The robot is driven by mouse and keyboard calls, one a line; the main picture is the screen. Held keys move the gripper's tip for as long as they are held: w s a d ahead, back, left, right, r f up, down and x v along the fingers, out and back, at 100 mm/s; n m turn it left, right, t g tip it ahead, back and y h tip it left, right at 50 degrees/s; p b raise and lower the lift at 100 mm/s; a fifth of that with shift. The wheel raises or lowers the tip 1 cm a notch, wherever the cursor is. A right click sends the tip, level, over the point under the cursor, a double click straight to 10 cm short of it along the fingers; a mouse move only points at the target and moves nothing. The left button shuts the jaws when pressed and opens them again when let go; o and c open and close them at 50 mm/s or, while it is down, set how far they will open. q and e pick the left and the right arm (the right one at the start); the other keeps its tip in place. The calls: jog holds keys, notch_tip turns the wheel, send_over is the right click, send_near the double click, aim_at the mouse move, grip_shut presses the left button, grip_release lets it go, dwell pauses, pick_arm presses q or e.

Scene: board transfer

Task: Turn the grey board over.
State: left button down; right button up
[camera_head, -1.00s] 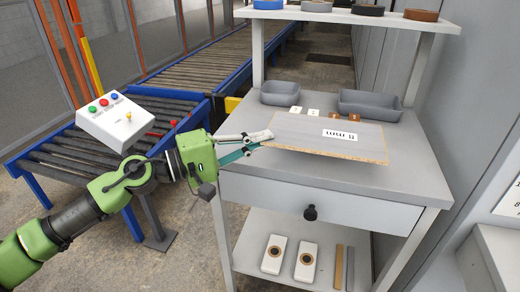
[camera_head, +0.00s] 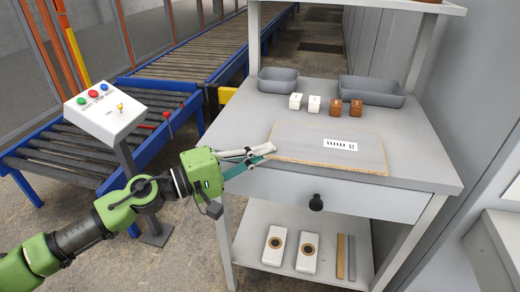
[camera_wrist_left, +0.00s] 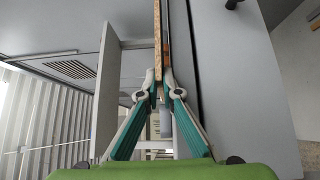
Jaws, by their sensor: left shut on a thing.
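The grey board (camera_head: 305,138) has a white label with dark print (camera_head: 341,145) on its upper face and a tan chipboard edge. It lies flat or nearly flat at the front of the grey worktop (camera_head: 410,165). My left gripper (camera_head: 268,151) is shut on the board's left front corner. In the left wrist view the board (camera_wrist_left: 158,40) shows edge-on between the two fingertips (camera_wrist_left: 160,86). A narrow dark gap seems to show beside it there, so I cannot tell whether it fully touches the worktop. My right gripper is not in view.
Two white blocks (camera_head: 295,102) and two brown blocks (camera_head: 336,107) stand behind the board. Two grey bins (camera_head: 372,94) are at the back. A drawer with a black knob (camera_head: 316,202) is below. A button box (camera_head: 104,108) stands left. The worktop's right side is clear.

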pick_arm(q)
jog(key=shift+s+f, duration=0.2)
jog(key=shift+f, duration=0.4)
jog(key=c, duration=2.2)
grip_release()
jog(key=shift+o, duration=0.3)
jog(key=shift+f, duration=0.1)
jog(key=shift+w+r, duration=0.15)
jog(key=shift+r, duration=0.05)
